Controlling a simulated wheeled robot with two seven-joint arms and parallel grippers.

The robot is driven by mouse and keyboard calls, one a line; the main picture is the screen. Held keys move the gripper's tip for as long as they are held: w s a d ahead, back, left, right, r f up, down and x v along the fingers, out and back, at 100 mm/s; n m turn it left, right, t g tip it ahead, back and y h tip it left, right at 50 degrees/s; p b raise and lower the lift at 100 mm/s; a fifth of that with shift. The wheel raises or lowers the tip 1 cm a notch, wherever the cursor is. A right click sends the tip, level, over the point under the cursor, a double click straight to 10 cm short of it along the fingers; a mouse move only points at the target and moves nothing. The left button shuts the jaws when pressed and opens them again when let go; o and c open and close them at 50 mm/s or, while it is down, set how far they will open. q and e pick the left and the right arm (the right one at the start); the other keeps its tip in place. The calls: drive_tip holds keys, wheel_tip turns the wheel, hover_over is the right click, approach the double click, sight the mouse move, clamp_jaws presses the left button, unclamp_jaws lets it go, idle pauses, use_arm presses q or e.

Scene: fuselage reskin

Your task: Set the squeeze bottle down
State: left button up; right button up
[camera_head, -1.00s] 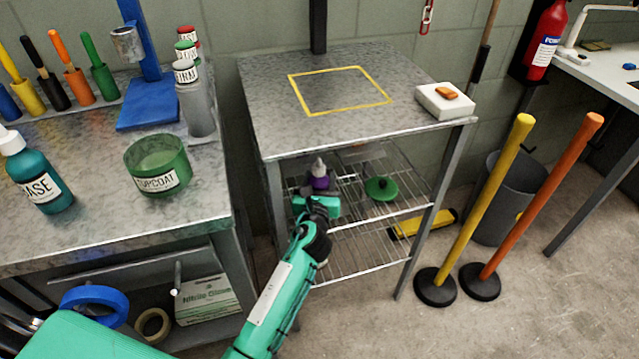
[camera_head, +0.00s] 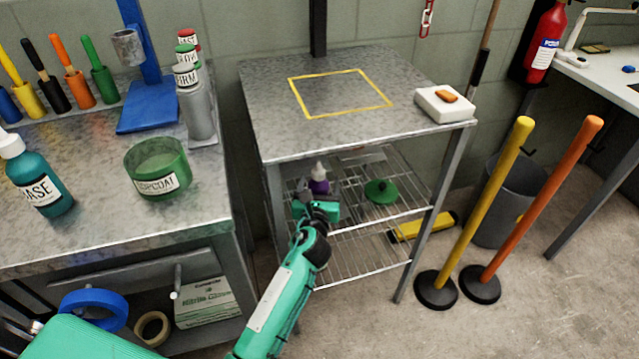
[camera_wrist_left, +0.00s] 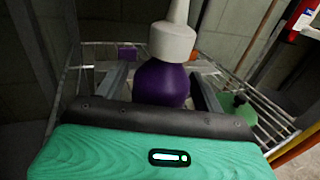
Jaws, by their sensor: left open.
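The squeeze bottle (camera_head: 319,181), purple with a pale nozzle, stands upright on the upper wire shelf (camera_head: 350,205) under the metal table. My left gripper (camera_head: 318,206) is at the shelf's front, just in front of the bottle. In the left wrist view, the jaws are open, with one finger on each side of the purple body (camera_wrist_left: 162,84). Its grey-white collar and nozzle rise above the fingers. The bottle's base is hidden behind the gripper. I cannot tell whether either finger touches it. My right gripper is not in view.
A green round lidded item (camera_head: 381,191) sits right of the bottle on the shelf. The tabletop (camera_head: 270,75) above has an empty yellow taped square (camera_head: 340,93) and a white block (camera_head: 445,103). A bench (camera_head: 95,225) with bottles and cups stands left; yellow and orange posts (camera_head: 490,215) stand right.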

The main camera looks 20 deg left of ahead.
use_arm(q)
drive_tip(key=s+d, duration=0.2)
drive_tip(key=s, duration=0.9)
drive_tip(key=shift+s+d+p, duration=0.15)
drive_tip(key=shift+p, duration=0.15)
drive_tip(key=shift+f, duration=0.1)
